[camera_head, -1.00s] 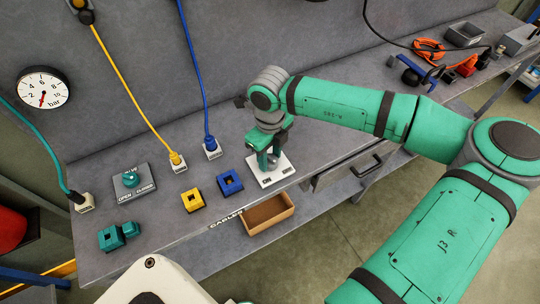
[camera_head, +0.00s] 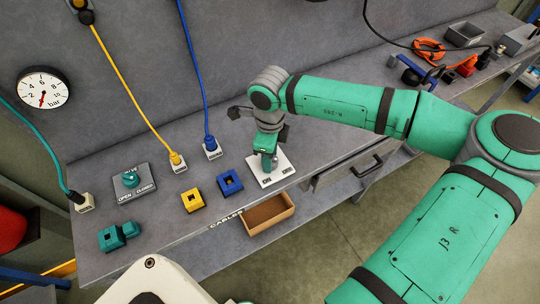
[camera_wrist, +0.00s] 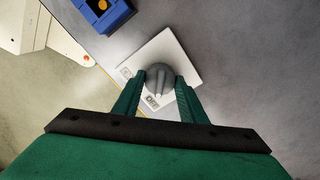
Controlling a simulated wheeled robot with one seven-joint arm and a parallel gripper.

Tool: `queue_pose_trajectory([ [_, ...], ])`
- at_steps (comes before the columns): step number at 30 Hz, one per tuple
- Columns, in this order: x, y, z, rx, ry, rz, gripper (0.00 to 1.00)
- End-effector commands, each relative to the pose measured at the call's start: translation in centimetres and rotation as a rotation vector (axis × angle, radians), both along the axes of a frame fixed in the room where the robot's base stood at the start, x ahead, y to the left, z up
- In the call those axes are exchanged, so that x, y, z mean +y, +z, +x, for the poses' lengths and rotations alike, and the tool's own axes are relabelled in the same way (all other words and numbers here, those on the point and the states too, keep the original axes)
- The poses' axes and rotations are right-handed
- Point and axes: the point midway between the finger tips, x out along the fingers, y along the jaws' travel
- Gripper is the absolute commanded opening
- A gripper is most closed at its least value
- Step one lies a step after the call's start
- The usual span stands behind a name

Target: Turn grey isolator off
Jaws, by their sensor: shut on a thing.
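The grey isolator is a round grey knob (camera_wrist: 158,80) on a white plate (camera_wrist: 178,52) near the bench's front edge. In the head view the white plate (camera_head: 284,168) shows under my gripper (camera_head: 268,164), and the knob is mostly hidden. In the wrist view my gripper (camera_wrist: 160,84) has one green finger on each side of the knob, shut on it. A pale mark on the knob points toward the lower label, by the plate's near edge.
A blue block (camera_head: 230,183) and a yellow block (camera_head: 193,200) lie left of the plate. A teal valve (camera_head: 131,180) marked OPEN and CLOSED stands further left. A cardboard-coloured bin (camera_head: 268,214) and a drawer handle (camera_head: 367,166) are below the bench edge.

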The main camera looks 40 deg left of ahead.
Motion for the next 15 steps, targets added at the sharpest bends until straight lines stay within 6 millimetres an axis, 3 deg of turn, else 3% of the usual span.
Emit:
queue_pose_trajectory([
  [8, 0.08, 0.10, 0.01, -0.001, 0.002, 0.002, 0.15],
  [9, 0.08, 0.10, 0.01, -0.001, 0.002, 0.002, 0.47],
  [10, 0.07, 0.10, 0.01, -0.001, 0.002, 0.002, 0.55],
  [15, 0.04, 0.06, 0.00, -0.001, 0.001, 0.001, 0.57],
])
